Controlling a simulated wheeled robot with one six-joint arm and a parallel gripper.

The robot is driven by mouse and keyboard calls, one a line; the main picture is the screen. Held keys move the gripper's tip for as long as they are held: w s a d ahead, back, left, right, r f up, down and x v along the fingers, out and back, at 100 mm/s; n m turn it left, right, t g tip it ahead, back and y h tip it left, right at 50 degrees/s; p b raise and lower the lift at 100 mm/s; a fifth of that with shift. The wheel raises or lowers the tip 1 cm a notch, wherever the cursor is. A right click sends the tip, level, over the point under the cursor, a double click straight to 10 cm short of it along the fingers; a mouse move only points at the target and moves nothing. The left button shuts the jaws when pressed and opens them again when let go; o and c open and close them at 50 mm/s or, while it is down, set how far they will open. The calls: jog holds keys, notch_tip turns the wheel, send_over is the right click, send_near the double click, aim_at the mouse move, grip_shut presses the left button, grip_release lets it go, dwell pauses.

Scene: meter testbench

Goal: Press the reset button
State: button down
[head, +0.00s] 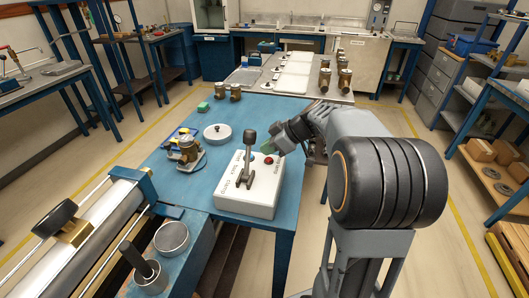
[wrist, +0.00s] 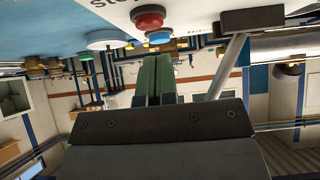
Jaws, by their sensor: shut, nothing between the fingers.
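The white control box (head: 247,192) stands on the near right corner of the blue table. It carries an upright black-knobbed lever (head: 249,142) and a red button (head: 269,160). In the wrist view the red button (wrist: 149,17) has partly cut-off lettering beside it that looks like "stop". A blue button (wrist: 158,38) shows just past it; its label is not readable. My gripper (head: 268,147) is shut and empty, with green fingertips just above and behind the red button. In the wrist view the shut fingers (wrist: 153,72) point toward the blue button, apparently apart from it.
The lever rod (wrist: 229,68) stands close beside my fingers in the wrist view. A brass meter (head: 187,152), a white round lid (head: 217,132) and a green block (head: 203,107) lie on the blue table (head: 150,180). A roller rig (head: 75,240) is at the left.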

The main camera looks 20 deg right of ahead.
jog(key=shift+v, duration=1.65)
jog(key=shift+w+a+r, duration=0.1)
jog(key=shift+r, duration=0.1)
jog(key=s+a+m+h, duration=0.1)
jog(key=s, duration=0.1)
jog(key=s+a+m+g+h+p, duration=0.1)
jog(key=s+a+m, duration=0.1)
jog(key=s, duration=0.1)
jog(key=s+a+m+h+p, duration=0.1)
jog(key=s, duration=0.2)
jog(key=shift+s+a+g, duration=0.1)
jog(key=shift+a+g, duration=0.2)
jog(key=shift+a, duration=0.1)
jog(key=s+f+m+h+p, duration=0.2)
jog(key=s+m+h, duration=0.3)
jog(key=s, duration=0.6)
jog(key=shift+a+f+m+p, duration=0.2)
jog(key=shift+m+p, duration=0.15)
jog(key=shift+m, duration=0.95)
jog(key=shift+s, duration=0.1)
